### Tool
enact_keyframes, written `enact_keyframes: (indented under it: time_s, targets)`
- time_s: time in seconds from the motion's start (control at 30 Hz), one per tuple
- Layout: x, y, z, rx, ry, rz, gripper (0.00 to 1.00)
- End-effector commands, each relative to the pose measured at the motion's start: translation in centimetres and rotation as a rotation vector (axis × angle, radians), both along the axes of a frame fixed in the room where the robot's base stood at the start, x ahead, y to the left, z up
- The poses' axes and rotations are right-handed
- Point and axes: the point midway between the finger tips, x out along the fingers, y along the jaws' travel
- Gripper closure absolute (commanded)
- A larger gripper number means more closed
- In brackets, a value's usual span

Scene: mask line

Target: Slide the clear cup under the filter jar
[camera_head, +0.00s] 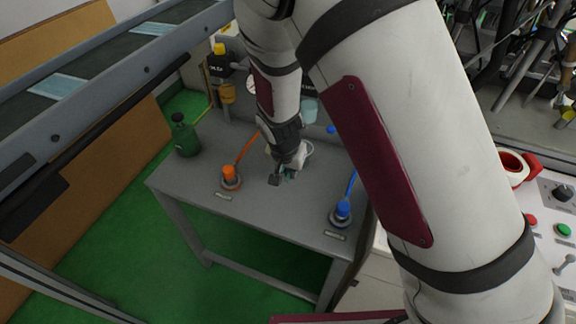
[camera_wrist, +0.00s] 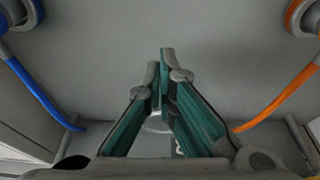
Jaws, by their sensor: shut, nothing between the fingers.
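My gripper (camera_head: 277,179) is low over the middle of the grey table (camera_head: 200,184). In the wrist view its teal fingers (camera_wrist: 165,58) are shut with nothing between them. A pale curved rim (camera_wrist: 157,126) shows between the finger bases, and a pale rounded edge (camera_head: 308,150) shows right of the gripper in the head view. This may be the clear cup, mostly hidden by my gripper. An amber jar (camera_head: 227,94) hangs under a dark unit with a yellow top at the table's back; it looks like the filter jar. A pale blue vessel (camera_head: 309,112) is farther right.
A green bottle (camera_head: 185,136) is at the left. The table's left front is mostly clear. A conveyor (camera_head: 80,85) runs at upper left.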

Motion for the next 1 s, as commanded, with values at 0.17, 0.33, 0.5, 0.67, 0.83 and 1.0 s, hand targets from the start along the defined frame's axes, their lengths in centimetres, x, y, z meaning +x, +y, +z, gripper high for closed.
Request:
enact_keyframes:
  time_s: [0.17,0.33,0.5,0.67,0.83,1.0]
  targets:
    - [1.0,-0.5,-3.6,-0.002,0.003,0.001,1.0]
    - [3.1,-1.3,-3.9,0.001,-0.001,-0.002,1.0]
    - [4.4,-1.7,-3.9,0.001,0.001,0.001,1.0]
    - [4.8,-1.9,-3.9,0.0,0.0,0.002,1.0]
    - [4.8,-1.8,-3.9,0.0,0.0,0.002,1.0]
    - [5.2,-2.0,-3.9,0.001,0.0,0.0,1.0]
